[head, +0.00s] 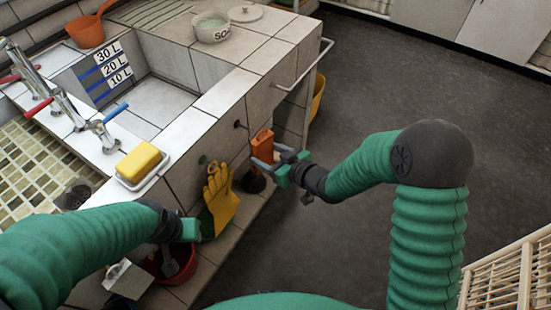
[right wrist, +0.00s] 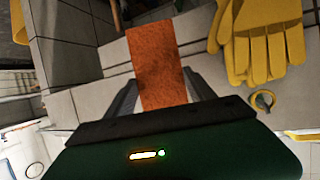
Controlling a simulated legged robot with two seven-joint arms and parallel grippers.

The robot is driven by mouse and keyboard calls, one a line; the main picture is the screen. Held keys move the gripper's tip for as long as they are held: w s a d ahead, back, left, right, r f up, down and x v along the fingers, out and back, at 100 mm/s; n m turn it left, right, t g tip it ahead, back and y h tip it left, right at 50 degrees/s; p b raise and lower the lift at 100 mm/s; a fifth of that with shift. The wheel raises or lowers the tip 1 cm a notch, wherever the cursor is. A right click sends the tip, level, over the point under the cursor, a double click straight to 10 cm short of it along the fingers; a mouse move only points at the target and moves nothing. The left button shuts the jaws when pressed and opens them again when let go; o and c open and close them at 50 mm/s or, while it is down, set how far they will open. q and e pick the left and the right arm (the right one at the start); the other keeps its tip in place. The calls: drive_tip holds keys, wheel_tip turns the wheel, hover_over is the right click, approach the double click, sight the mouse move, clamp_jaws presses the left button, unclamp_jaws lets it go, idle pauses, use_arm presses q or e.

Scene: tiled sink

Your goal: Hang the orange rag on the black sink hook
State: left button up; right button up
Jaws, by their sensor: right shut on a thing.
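The orange rag (head: 262,141) is in my right gripper (head: 268,163), which is shut on it in front of the tiled sink front. In the right wrist view, the rag (right wrist: 155,60) stands out flat between the two fingers of the right gripper (right wrist: 160,92). A small dark hook (head: 238,124) sticks out of the tiles to the upper left of the rag, and the rag looks apart from it. My left gripper (head: 188,229) is low at the left, near the red bucket; its fingers are not clear.
Yellow gloves (head: 220,193) hang on the sink front, left of the rag. Another hook (head: 203,160) is above them. A plunger (head: 254,182) stands below the rag. A red bucket (head: 182,268) is at the lower left. A metal rail (head: 308,65) juts out at the right corner.

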drive_tip(key=shift+w+a+f, duration=0.15)
drive_tip(key=shift+w+a, duration=0.25)
drive_tip(key=shift+a, duration=0.15)
drive_tip(key=shift+w+a+f+b, duration=0.1)
drive_tip(key=shift+w+a+b, duration=0.3)
drive_tip(key=shift+w+b, duration=0.15)
drive_tip(key=shift+w+a, duration=0.35)
drive_tip(key=shift+a, duration=0.2)
drive_tip(key=shift+w+a+f+b, duration=0.35)
drive_tip(key=shift+a+f+b, duration=0.15)
drive_tip(key=shift+a+f, duration=0.1)
drive_tip(key=o, duration=1.4)
drive_tip(key=shift+f, duration=0.1)
drive_tip(key=shift+o, duration=0.2)
